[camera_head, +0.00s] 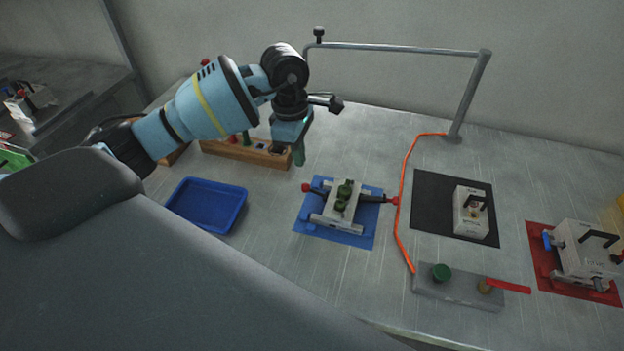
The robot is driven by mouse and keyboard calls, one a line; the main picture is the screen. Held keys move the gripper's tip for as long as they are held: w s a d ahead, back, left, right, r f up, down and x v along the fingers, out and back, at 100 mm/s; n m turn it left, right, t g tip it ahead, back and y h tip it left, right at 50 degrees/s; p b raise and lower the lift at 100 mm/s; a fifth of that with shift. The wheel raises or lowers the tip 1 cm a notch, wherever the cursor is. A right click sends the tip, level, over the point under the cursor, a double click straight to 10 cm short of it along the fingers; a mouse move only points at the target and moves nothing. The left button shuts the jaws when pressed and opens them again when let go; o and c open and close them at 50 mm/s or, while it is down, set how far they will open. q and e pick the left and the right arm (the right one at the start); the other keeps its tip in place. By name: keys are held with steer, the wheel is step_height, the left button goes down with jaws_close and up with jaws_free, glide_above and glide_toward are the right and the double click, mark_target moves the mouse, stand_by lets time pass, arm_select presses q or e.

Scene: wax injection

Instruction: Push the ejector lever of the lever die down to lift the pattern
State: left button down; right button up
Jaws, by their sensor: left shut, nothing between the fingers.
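The lever die (328,218) is a light grey block on a blue mat (352,236) near the middle of the table. A dark green pattern (343,194) sits at its middle. My right gripper is not in view.
A blue tray (236,218) lies left of the die. An orange hose (400,215) runs right of the die. White dies lie on black (430,210) and red (540,270) mats. A grey block (452,290) stands in front.

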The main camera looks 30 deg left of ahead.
mark_target(315, 191)
arm_select(q)
steer(key=shift+s+a, duration=0.1)
steer(key=shift+s, duration=0.05)
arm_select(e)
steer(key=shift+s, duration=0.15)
